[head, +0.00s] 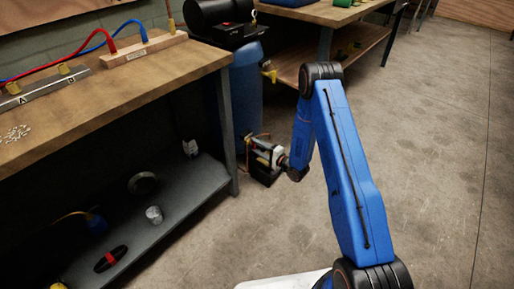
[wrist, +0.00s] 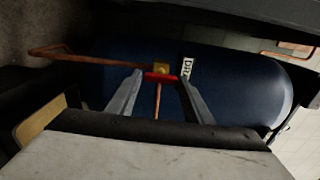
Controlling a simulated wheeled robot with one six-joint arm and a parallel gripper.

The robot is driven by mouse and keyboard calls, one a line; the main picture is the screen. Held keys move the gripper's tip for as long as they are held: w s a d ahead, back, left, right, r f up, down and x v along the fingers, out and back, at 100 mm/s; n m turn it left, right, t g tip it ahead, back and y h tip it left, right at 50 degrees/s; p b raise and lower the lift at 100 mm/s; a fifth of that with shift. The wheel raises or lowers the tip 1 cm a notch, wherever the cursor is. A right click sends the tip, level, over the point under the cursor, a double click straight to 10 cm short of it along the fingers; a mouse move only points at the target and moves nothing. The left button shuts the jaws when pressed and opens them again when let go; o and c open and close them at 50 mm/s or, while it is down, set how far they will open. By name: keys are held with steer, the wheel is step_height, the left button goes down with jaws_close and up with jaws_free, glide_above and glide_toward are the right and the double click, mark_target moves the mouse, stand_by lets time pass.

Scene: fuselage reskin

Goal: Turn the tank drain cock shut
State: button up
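The drain cock shows in the wrist view as a small brass body (wrist: 159,68) with a red handle (wrist: 160,76) lying crosswise. It sits at the dark blue tank (wrist: 225,85), beside a partly readable white label (wrist: 187,67). My gripper (wrist: 160,92) is open, with one finger on each side of the cock and a gap to the handle on both sides. Whether the fingertips reach as deep as the handle I cannot tell. In the head view the blue tank (head: 246,90) stands beyond the bench end, and my gripper is low at its foot, where the cock is too small to make out.
A copper pipe (wrist: 85,57) runs left from the cock in the wrist view. The workbench (head: 110,95) with its lower shelf (head: 135,235) stands close on the left. A second bench (head: 345,20) is behind. The concrete floor (head: 435,130) on the right is clear.

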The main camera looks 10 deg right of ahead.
steer(key=shift+o, duration=0.8)
steer(key=v, duration=1.7)
steer(key=shift+s, duration=0.15)
steer(key=shift+d, duration=0.2)
